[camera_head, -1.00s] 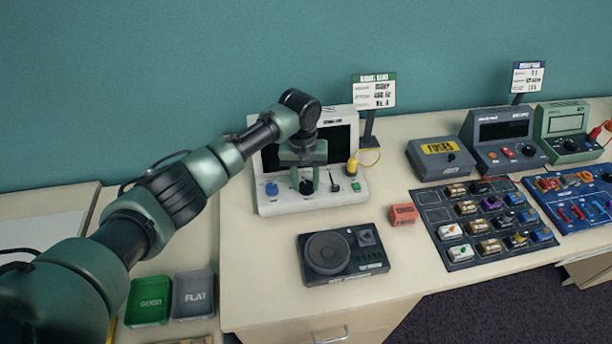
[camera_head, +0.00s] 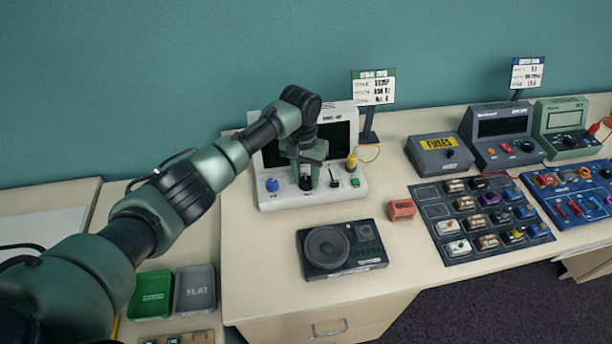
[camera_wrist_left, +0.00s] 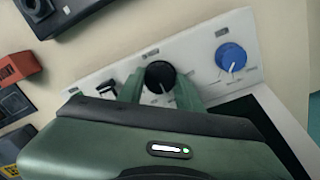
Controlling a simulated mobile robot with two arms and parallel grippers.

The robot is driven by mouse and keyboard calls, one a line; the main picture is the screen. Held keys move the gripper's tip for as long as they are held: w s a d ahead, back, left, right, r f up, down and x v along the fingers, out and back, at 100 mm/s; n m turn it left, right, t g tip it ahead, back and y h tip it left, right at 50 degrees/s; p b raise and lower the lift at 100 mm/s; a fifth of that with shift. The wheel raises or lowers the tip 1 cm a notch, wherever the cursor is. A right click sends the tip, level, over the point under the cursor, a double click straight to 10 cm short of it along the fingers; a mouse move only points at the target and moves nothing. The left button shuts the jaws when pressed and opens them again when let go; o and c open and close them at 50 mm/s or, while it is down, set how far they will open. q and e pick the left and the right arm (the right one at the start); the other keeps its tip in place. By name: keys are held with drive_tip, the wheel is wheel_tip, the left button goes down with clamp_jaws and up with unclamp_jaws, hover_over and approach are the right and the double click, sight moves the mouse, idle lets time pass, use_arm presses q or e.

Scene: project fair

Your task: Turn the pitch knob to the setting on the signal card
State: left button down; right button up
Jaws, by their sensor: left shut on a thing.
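The white signal unit (camera_head: 350,193) with a dark screen stands at the back of the table. On its front panel are a blue knob (camera_head: 272,185), a black knob (camera_head: 306,183), a slider (camera_head: 334,181) and a green button (camera_head: 355,182). My left gripper (camera_head: 306,178) points down at the panel and is shut on the black knob, which shows between its fingers in the left wrist view (camera_wrist_left: 159,77). I cannot read the knob's label. The signal card (camera_head: 374,88), green-topped, stands behind the unit at right; its text is too small to read surely. My right gripper is not in view.
A black speaker box (camera_head: 341,247) and a red block (camera_head: 402,209) lie in front of the unit. A yellow plug (camera_head: 351,162) with a cable is at its right. A parts mat (camera_head: 452,227) and meters are further right. Green (camera_head: 151,295) and grey (camera_head: 195,289) trays are at lower left.

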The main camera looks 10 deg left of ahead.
sight(304, 180)
use_arm(q)
drive_tip(key=c, duration=0.9)
unclamp_jaws()
drive_tip(key=shift+c, duration=0.2)
drive_tip(key=r+b, duration=0.1)
drive_tip(key=r, duration=0.3)
drive_tip(key=r+b, duration=0.1)
drive_tip(key=r, duration=0.3)
drive_tip(key=shift+a, duration=0.2)
